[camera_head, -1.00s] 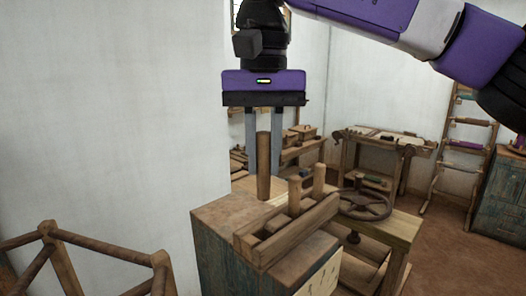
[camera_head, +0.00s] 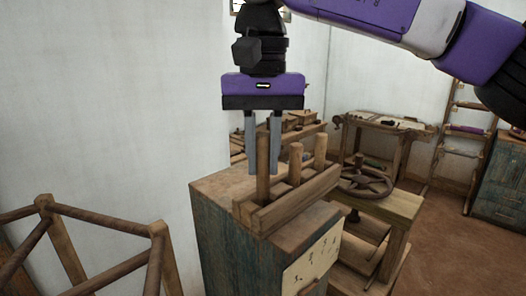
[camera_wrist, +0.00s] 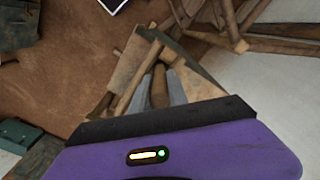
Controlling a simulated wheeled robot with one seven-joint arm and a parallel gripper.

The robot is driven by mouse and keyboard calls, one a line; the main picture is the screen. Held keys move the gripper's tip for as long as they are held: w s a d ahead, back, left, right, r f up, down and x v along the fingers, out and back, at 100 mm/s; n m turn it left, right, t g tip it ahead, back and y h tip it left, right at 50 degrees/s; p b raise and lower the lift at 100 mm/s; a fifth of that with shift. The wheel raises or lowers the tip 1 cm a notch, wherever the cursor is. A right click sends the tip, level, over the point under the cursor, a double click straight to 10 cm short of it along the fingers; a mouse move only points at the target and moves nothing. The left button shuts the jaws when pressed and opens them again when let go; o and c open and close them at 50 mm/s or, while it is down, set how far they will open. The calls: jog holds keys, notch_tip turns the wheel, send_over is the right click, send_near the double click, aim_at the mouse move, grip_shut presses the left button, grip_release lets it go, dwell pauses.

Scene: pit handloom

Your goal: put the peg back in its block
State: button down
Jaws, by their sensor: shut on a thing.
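The peg (camera_head: 263,156) is a plain wooden round rod, upright, between the two grey fingers of my gripper (camera_head: 262,172). My gripper is shut on it and points straight down. The block (camera_head: 292,205) is a long wooden piece on top of a cabinet, with two other pegs (camera_head: 295,165) (camera_head: 320,151) standing in it. The held peg's lower end is at the block's left end; I cannot tell whether it is in a hole or just above. In the wrist view the peg (camera_wrist: 159,88) shows between the fingers, with the block's wood beyond.
The cabinet (camera_head: 230,235) is worn blue-green with a wooden top. A dark handwheel (camera_head: 362,183) on a wooden stand is close to its right. A wooden frame (camera_head: 100,238) stands at the lower left. A white wall is behind on the left.

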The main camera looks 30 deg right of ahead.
aim_at(263, 134)
jog(key=shift+f+b, duration=0.65)
jog(key=shift+f, duration=1)
jog(key=c, duration=0.8)
grip_release()
notch_tip(263, 134, up, 5)
jog(key=p, duration=0.4)
jog(key=shift+p, duration=0.4)
jog(key=shift+r, duration=1)
